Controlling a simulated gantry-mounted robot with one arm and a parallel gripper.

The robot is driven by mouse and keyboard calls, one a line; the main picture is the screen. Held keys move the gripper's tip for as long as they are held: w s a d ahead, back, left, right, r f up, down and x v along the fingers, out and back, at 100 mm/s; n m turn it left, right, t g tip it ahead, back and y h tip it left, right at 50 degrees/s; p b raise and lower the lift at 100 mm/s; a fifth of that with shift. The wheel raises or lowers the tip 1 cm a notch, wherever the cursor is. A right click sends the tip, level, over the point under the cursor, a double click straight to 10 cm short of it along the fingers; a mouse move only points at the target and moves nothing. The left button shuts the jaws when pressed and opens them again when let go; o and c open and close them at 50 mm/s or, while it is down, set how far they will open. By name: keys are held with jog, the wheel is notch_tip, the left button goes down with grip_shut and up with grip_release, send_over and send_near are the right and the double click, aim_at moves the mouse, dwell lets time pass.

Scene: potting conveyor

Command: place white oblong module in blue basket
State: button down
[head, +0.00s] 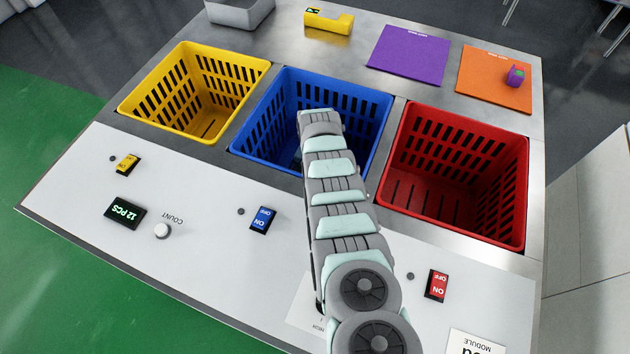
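The blue basket (362,103) is set in the middle of the row of three baskets. My arm reaches up from the lower right of the picture and ends over the blue basket. My gripper is hidden beneath the end of the arm, so its fingers do not show. No white oblong module shows in this view. The part of the blue basket's inside behind the arm is hidden.
A yellow basket (253,73) is at left and a red basket (520,190) at right. Behind are a grey tray (240,14), a yellow part (328,21), a purple mat (409,54) and an orange mat (483,80) bearing a small purple-and-green item (515,75). Switches line the white front panel (190,270).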

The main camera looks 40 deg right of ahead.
jog(key=shift+w+r, duration=0.1)
jog(key=shift+f, duration=0.3)
jog(key=c, duration=1.1)
grip_release()
jog(key=shift+r, duration=0.1)
jog(key=shift+o, duration=0.2)
notch_tip(320, 180, up, 12)
jog(key=p, duration=0.6)
jog(key=shift+r, duration=0.2)
